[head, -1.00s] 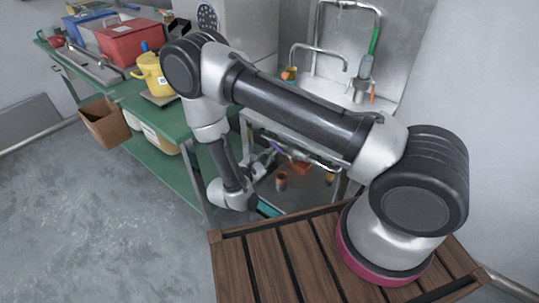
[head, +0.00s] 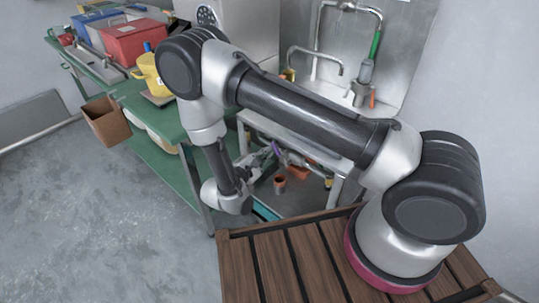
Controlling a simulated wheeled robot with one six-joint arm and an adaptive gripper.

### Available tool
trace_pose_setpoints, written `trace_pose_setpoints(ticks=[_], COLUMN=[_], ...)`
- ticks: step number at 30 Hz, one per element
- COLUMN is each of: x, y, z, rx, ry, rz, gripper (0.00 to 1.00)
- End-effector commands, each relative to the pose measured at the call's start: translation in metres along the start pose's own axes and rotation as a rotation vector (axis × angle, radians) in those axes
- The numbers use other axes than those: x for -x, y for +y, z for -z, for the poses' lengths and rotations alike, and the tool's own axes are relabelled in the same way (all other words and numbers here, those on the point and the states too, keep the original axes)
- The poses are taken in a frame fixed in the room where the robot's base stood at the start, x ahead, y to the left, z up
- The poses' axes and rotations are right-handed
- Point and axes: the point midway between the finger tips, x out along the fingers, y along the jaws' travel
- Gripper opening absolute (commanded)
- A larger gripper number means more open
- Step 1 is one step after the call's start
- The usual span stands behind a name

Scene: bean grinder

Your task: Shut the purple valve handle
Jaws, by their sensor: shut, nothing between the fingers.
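The purple valve handle (head: 277,149) is a small purple piece under the sink counter, in the middle of the head view. My gripper (head: 266,157) is under the counter too, just left of the handle, with its fingers pointing toward it. The fingers are shut with nothing between them. The gripper is small and partly hidden by my own arm, and I cannot tell whether it touches the handle.
A metal sink (head: 357,112) with taps stands above the handle. Terracotta pots (head: 280,183) sit below it. Grey floor (head: 90,215) is clear at the left.

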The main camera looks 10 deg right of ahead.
Motion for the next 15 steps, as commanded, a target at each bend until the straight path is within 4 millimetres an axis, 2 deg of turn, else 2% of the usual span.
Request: trace_pose_setpoints(ticks=[15], x=[0.005], y=[0.008], z=[-0.034], rx=[-0.446], ry=[0.0], rz=[-0.065], gripper=[0.0])
